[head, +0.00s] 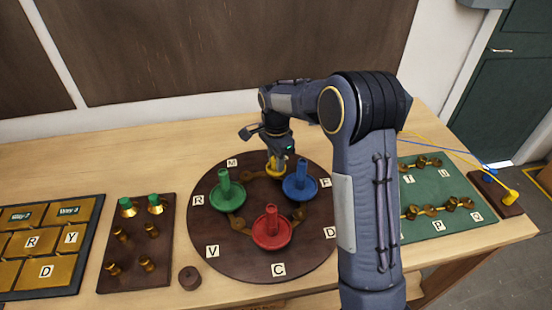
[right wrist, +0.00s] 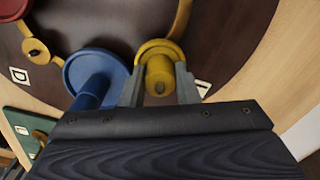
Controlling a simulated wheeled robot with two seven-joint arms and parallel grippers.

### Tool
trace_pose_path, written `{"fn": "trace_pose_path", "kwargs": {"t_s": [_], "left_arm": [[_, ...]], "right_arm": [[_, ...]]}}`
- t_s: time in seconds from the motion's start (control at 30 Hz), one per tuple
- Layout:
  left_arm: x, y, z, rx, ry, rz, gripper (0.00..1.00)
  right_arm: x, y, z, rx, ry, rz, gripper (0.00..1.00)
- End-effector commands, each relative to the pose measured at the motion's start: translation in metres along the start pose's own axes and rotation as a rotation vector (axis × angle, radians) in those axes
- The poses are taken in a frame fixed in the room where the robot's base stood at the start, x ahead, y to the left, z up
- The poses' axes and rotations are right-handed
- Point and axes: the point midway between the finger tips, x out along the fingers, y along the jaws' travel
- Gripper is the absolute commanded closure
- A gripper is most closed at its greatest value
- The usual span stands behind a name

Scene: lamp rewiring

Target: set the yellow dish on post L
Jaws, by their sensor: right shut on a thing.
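The yellow dish (head: 276,168) is at the back of the dark round board (head: 215,248), by the label M. My right gripper (head: 276,150) points down over it, shut on its upright stem. In the right wrist view, the fingers (right wrist: 160,90) lie on both sides of the stem of the yellow dish (right wrist: 158,47). I cannot tell whether the dish rests on the board or hangs just above it. I cannot read a label L in either view, so post L is not identified. My left gripper is not in view.
A blue dish (head: 300,188) stands close beside the yellow one, also in the right wrist view (right wrist: 92,72). Green (head: 223,196) and red (head: 271,235) dishes stand on the board. A green panel (head: 440,222) lies right; a brown plate with brass pieces (head: 138,285) lies left.

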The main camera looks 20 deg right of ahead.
Motion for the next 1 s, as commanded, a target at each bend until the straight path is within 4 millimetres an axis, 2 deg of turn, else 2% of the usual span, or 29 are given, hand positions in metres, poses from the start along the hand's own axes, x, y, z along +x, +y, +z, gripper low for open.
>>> {"fn": "trace_pose_path", "kwargs": {"t_s": [0.67,0.7,0.87,1.0], "left_arm": [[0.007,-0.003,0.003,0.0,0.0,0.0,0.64],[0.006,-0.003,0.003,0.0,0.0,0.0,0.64],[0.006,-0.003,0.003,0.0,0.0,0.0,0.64],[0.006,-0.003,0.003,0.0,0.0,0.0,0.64]], "right_arm": [[0.013,0.0,0.0,0.0,0.0,-0.001,0.95],[0.012,0.0,0.0,0.0,0.0,-0.001,0.7],[0.012,0.0,0.0,0.0,0.0,-0.001,0.49],[0.012,0.0,0.0,0.0,0.0,0.0,0.47]]}}
